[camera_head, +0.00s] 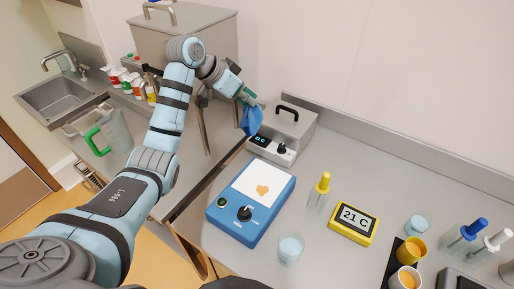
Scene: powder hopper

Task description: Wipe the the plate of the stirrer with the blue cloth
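The stirrer (223,220) is a blue box with a knob and a green button on its front. Its square white plate (266,173) faces up and has a yellow-brown stain (263,190) on it. My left gripper (248,97) is shut on the blue cloth (251,120), which hangs down from the fingers. Gripper and cloth are behind the stirrer, in front of the left end of a grey lidded bath, apart from the plate. My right gripper is not in view.
The grey bath (294,127) with a black handle stands behind the stirrer. A yellow-capped bottle (320,188), a beaker (290,249) and a yellow thermometer (353,222) stand to its right. The steel hopper (170,40) and a green-handled jug (112,135) are at left.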

